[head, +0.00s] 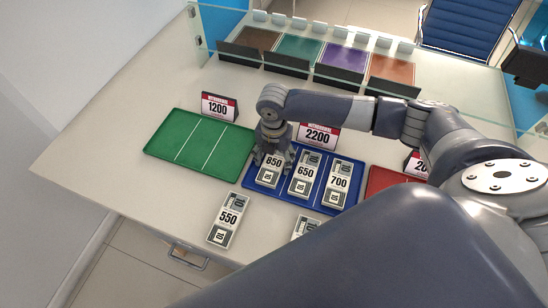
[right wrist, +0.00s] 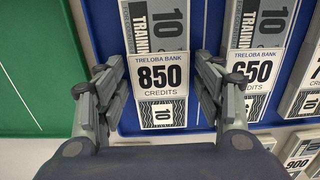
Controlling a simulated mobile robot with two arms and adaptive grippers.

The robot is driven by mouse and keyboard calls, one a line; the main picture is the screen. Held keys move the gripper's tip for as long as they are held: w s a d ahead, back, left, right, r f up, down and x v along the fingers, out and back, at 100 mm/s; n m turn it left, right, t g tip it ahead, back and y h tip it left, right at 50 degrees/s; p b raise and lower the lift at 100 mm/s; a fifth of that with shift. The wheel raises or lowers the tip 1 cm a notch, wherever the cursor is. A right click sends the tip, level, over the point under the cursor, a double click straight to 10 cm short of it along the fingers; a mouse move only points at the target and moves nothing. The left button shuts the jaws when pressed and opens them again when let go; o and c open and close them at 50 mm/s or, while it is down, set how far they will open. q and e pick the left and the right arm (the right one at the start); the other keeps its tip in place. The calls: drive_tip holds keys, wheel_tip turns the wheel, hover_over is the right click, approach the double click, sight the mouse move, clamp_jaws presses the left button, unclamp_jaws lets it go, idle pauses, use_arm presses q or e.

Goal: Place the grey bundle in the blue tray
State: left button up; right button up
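The blue tray (head: 262,199) lies mid-counter with grey bundles labelled 850 (head: 270,170), 650 (head: 304,174) and 700 (head: 338,183) side by side in it. My right gripper (head: 273,158) is low over the 850 bundle at the tray's left end. In the right wrist view, the gripper's fingers (right wrist: 160,80) stand open on either side of the 850 bundle (right wrist: 158,75), with gaps between them and it. Another grey bundle, labelled 550 (head: 228,220), lies on the counter in front of the trays. My left gripper is out of view.
A green tray (head: 165,152) is to the left and a red tray (head: 376,182) to the right, partly hidden by my arm. A further bundle (head: 305,227) lies on the counter in front. Price signs (head: 219,107) and a glass partition (head: 225,27) stand behind.

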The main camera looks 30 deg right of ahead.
sight(274, 162)
drive_tip(key=shift+r, duration=0.1)
wheel_tip(274, 162, up, 12)
drive_tip(key=b, duration=0.1)
idle(0.6)
idle(0.4)
